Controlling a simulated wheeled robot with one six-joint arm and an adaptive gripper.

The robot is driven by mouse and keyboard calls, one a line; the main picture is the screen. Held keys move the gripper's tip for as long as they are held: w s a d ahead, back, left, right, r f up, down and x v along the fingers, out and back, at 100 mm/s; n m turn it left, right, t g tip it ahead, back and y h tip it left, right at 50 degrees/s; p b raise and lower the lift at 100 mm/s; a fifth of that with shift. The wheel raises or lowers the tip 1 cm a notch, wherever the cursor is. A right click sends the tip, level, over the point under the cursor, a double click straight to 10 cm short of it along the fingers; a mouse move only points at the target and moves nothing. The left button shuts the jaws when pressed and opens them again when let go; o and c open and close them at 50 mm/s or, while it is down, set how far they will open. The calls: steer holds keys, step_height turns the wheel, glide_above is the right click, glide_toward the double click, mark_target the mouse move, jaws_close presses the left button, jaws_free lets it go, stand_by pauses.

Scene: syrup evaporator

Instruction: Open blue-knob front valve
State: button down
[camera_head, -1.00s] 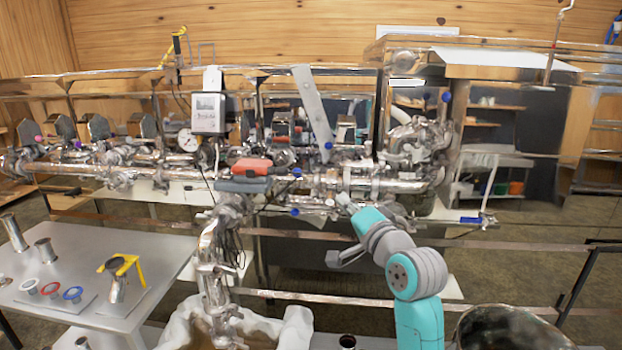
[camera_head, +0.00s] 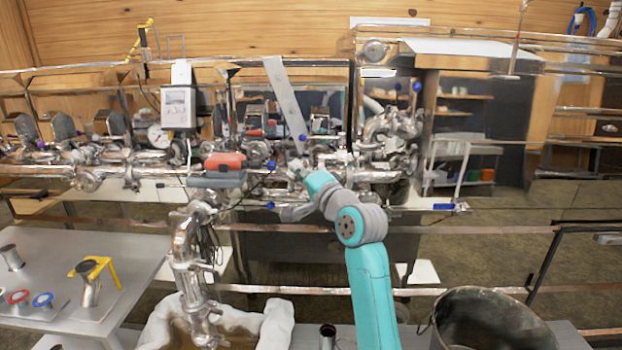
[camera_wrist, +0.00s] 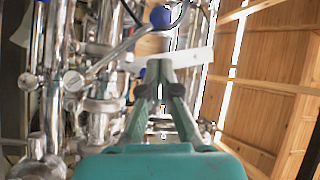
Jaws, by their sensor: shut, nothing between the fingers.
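Several blue knobs show on the metal pipework in the head view: one beside the slanted grey strip (camera_head: 303,137), one left of my gripper (camera_head: 270,165), one lower (camera_head: 270,205), and one high on the right (camera_head: 416,86). I cannot tell which belongs to the front valve. My gripper (camera_head: 294,168) is in front of the pipes, its fingers small and hard to make out there. In the wrist view its fingers (camera_wrist: 159,66) meet at the tips, empty. A blue knob (camera_wrist: 160,16) on a thin stem appears just past the tips; another (camera_wrist: 139,91) is beside the left finger.
A grey table (camera_head: 95,250) with a yellow-handled metal piece (camera_head: 90,285) stands at the left. A dark bucket (camera_head: 490,315) is at the lower right. A red-and-grey box (camera_head: 222,165) and a white gauge box (camera_head: 178,105) sit among crowded pipes.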

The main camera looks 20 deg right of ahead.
steer(key=shift+w+a+f, duration=0.15)
steer(key=shift+w+a, duration=0.2)
steer(key=shift+a, duration=0.35)
steer(key=shift+w+a+f, duration=0.15)
steer(key=shift+w+a, duration=0.2)
steer(key=shift+a, duration=0.3)
steer(key=shift+a, duration=0.1)
steer(key=w+a+f+n+g+h, duration=0.3)
steer(key=a+f+n+h, duration=0.1)
steer(key=f, duration=0.1)
steer(key=shift+f+h, duration=0.25)
steer(key=shift+h, duration=0.05)
steer(key=shift+w, duration=0.1)
stand_by(0.5)
